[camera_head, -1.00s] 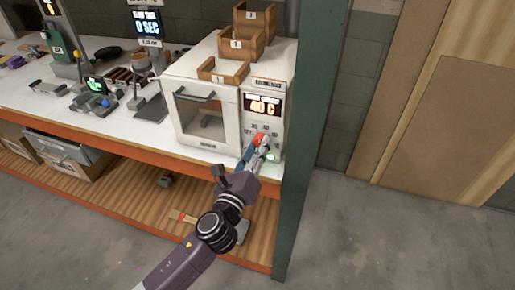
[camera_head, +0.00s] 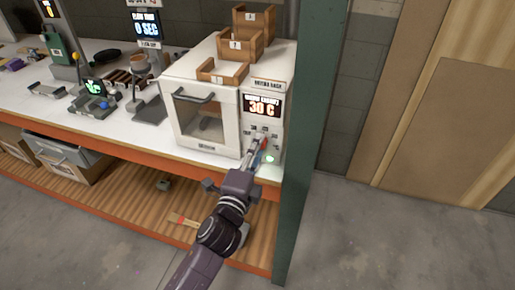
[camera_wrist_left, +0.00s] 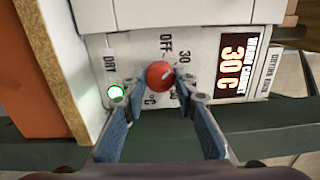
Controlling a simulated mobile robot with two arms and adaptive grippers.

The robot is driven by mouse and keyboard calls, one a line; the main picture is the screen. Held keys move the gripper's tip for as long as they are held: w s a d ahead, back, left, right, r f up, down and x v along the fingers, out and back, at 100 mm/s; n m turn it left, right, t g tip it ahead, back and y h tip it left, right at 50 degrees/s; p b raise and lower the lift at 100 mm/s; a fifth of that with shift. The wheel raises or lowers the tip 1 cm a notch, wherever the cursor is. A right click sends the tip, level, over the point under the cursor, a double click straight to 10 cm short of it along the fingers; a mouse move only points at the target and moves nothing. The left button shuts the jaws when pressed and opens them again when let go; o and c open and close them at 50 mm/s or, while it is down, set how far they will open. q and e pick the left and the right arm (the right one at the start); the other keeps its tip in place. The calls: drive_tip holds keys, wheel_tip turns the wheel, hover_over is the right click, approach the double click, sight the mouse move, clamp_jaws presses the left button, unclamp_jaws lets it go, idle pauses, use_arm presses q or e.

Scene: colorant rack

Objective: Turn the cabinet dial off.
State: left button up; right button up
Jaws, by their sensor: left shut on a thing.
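The white cabinet (camera_head: 208,72) stands at the right end of the bench, its windowed door shut. Its front panel has a display (camera_head: 263,105) reading 30 C, which also shows in the left wrist view (camera_wrist_left: 236,62). The red dial (camera_wrist_left: 160,75) sits among printed marks, with OFF and 30 readable near it. My right gripper is not in view.
Wooden numbered trays (camera_head: 222,71) stand on the cabinet top. A green post (camera_head: 304,130) rises close to the right of the cabinet. Open floor lies in front.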

use_arm(q)
drive_tip(key=n, duration=0.6)
drive_tip(key=shift+p, duration=0.35)
idle(0.4)
drive_tip(key=o, duration=1.2)
drive_tip(key=shift+c, duration=0.2)
drive_tip(key=shift+s, duration=0.1)
drive_tip(key=v, duration=1.2)
